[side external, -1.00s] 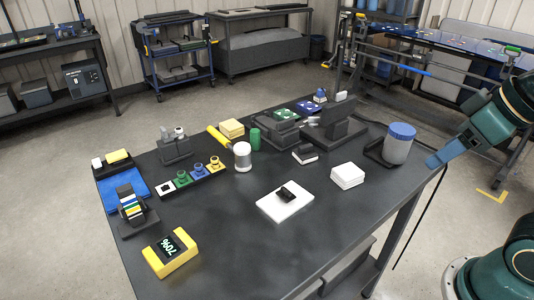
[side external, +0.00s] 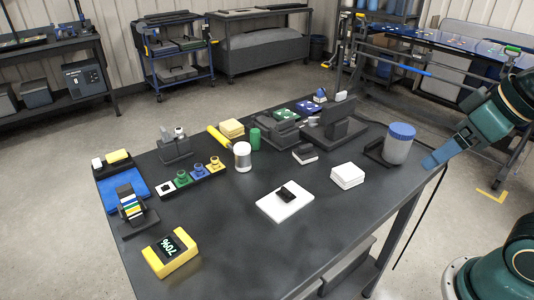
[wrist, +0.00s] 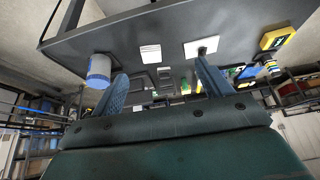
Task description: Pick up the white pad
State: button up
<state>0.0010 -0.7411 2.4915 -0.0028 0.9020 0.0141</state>
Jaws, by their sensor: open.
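A white, square, stacked pad (side external: 347,175) lies on the dark table near its right edge. It also shows in the wrist view (wrist: 150,52), ahead of my fingers. A flatter white plate (side external: 272,207) lies to its left with a small black object (side external: 287,193) on it; this plate shows in the wrist view (wrist: 194,49) too. I cannot tell for certain which is the white pad named. My gripper (side external: 432,163) is at the right, beyond the table's edge and apart from both. In the wrist view its blue fingers (wrist: 163,83) are spread and empty.
A blue-lidded jar (side external: 399,147) in a black holder (side external: 374,154) stands between my gripper and the stacked pad. A black-and-white block (side external: 305,154) sits behind the pad. A yellow display box (side external: 170,254) is at the front left. The table's front right is clear.

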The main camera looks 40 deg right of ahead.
jog(key=w+r+m+g+y, duration=0.1)
jog(key=w+r+m+g, duration=0.25)
jog(key=w+m, duration=1.05)
jog(key=w+d+f+m, duration=0.1)
jog(key=w+f+m, duration=0.1)
jog(key=w, duration=0.5)
jog(key=w+d+f+m+g, duration=0.1)
jog(key=w+d+f+m, duration=0.1)
jog(key=w+f, duration=0.3)
jog(key=w+d+f+m, duration=0.1)
jog(key=w+f+m, duration=0.1)
jog(key=w, duration=0.6)
jog(key=shift+w+d+f+g+y, duration=0.25)
jog(key=shift+w+f+g+y, duration=0.15)
jog(key=shift+f, duration=0.3)
jog(key=shift+f, duration=0.15)
send_over(304, 146)
jog(key=d, duration=0.1)
notch_tip(304, 146, down, 8)
jog(key=shift+r, duration=0.1)
jog(key=shift+f, duration=0.2)
